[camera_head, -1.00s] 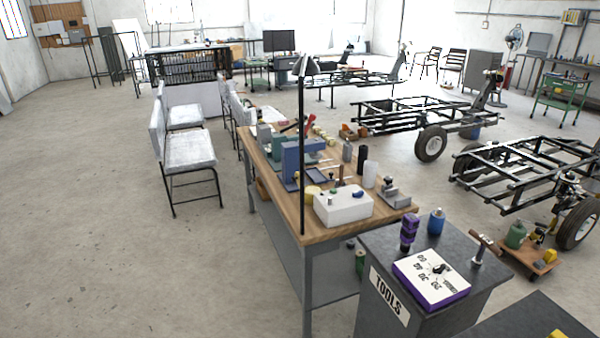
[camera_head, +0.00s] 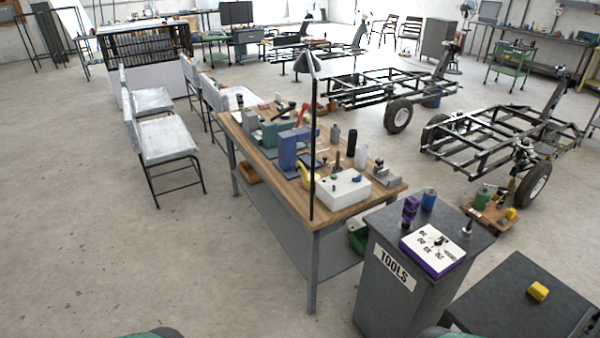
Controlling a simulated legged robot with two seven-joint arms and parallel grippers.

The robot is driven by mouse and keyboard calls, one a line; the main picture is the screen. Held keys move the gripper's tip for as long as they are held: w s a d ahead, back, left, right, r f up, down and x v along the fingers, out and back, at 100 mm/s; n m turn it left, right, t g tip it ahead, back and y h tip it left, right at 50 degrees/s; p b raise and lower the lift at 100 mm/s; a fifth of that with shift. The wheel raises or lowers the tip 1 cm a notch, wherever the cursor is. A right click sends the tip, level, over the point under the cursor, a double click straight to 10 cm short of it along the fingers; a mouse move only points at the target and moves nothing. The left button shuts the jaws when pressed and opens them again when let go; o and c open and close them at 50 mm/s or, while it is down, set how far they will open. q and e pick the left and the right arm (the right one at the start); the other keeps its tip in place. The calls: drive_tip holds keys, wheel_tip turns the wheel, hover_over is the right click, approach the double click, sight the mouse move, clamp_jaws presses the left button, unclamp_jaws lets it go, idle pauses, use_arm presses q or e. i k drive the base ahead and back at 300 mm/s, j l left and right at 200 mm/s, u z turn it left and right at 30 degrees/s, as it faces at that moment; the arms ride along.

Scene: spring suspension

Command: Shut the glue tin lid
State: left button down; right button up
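I cannot tell for certain which thing is the glue tin. A small blue can (camera_head: 429,199) stands upright on the grey tool cabinet (camera_head: 388,300) at the right, beside a purple and black bottle (camera_head: 410,209). A green can (camera_head: 482,195) sits on a small wooden board on the floor farther right. Whether any of these has a lid standing open is too small to see. Neither of my grippers is in view.
A wooden workbench (camera_head: 295,205) in the middle carries a blue vise-like tool (camera_head: 287,152), a white box (camera_head: 343,188) and a tall thin lamp post. A dark cabinet with a yellow block (camera_head: 538,291) stands lower right. White chairs (camera_head: 165,138) stand left; the left floor is clear.

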sight(299, 167)
drive_tip(key=i+z, duration=0.15)
drive_tip(key=i, duration=2.35)
